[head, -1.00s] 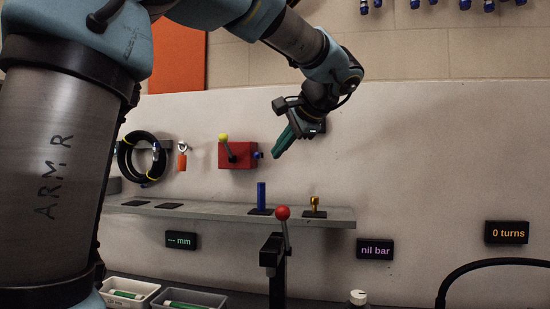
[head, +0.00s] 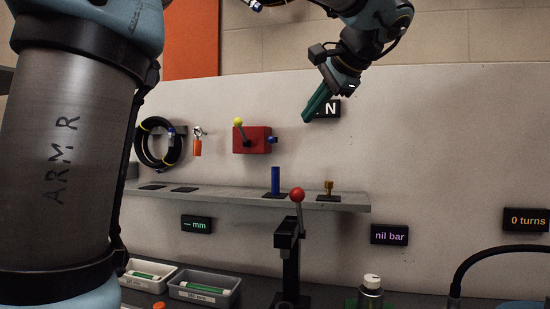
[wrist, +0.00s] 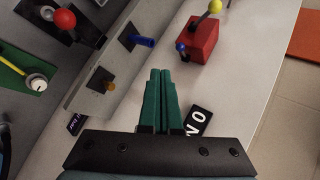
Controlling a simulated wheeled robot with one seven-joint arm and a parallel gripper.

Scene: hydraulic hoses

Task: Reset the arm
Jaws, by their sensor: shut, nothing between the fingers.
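My gripper (head: 306,119) is in the air in front of the pale wall panel, above and to the right of the red valve box. Its green fingers are together with nothing between them, and they point down and to the left. In the wrist view the shut fingers (wrist: 160,75) stand upright at the middle. The red box (head: 257,140) with a yellow-knobbed lever is on the panel, apart from the fingers. A black sign (head: 331,108) is partly hidden behind the gripper; only some letters show.
A grey shelf (head: 230,198) holds a blue cylinder (head: 276,180) and a brass fitting (head: 328,188). Below stands a red-knobbed lever (head: 297,195). A coiled black hose (head: 143,160) hangs left. Grey trays (head: 205,288) and a bottle (head: 371,290) stand lower.

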